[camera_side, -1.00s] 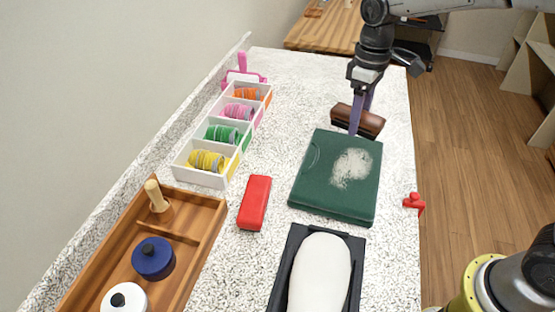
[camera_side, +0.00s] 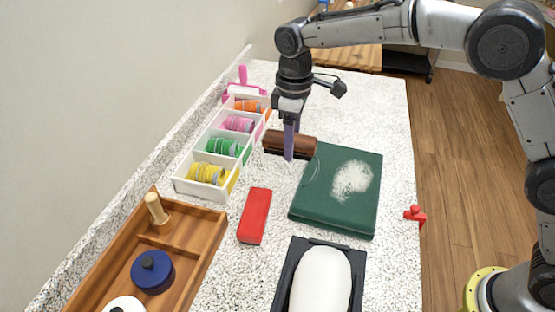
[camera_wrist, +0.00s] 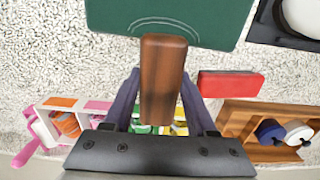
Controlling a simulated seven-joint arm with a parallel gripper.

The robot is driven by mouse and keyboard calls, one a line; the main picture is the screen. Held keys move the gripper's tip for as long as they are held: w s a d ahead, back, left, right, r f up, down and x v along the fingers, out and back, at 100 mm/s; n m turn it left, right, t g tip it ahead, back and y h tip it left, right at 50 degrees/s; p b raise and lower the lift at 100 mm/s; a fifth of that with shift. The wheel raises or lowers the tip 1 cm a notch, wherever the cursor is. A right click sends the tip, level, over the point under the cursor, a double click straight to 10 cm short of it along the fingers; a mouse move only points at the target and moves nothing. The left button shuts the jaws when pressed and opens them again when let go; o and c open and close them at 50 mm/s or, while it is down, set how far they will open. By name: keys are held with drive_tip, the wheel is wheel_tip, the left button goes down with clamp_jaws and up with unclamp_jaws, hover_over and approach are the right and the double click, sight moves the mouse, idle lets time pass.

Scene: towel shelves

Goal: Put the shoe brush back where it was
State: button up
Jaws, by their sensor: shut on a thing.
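The brown wooden shoe brush (camera_side: 303,145) is held in my gripper (camera_side: 289,156) in the side view, beside the far left corner of the green folded cloth or board and right of the compartment tray. In the wrist view the brush (camera_wrist: 163,75) runs lengthwise between the two purple fingers of my gripper (camera_wrist: 160,95). The fingers are shut on it. The brush's underside is hidden. I cannot tell whether it touches the counter or hangs just above it.
A green slab (camera_side: 338,205) with a whitish patch lies at centre. A white tray (camera_side: 180,186) of colored rolls stands left. A red box (camera_side: 254,216), a wooden tray (camera_side: 211,236) with knobbed lids, a black tray (camera_side: 284,285) and a red item (camera_side: 415,216) are nearer. The far counter is clear.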

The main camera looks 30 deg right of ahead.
sight(277, 130)
drive_tip(key=w+f, duration=0.1)
drive_tip(key=f, duration=0.1)
drive_tip(key=w+a+f, duration=0.1)
drive_tip(key=w+f, duration=0.1)
drive_tip(key=shift+w+a+f, duration=0.15)
drive_tip(key=shift+a+f, duration=0.05)
drive_tip(key=shift+f, duration=0.05)
drive_tip(key=shift+w+f, duration=0.15)
drive_tip(key=shift+f, duration=1.5)
drive_tip(key=shift+f, duration=0.2)
drive_tip(key=o, duration=1.2)
wheel_tip(277, 130, up, 12)
drive_tip(key=shift+f, duration=0.15)
drive_tip(key=shift+r, duration=0.35)
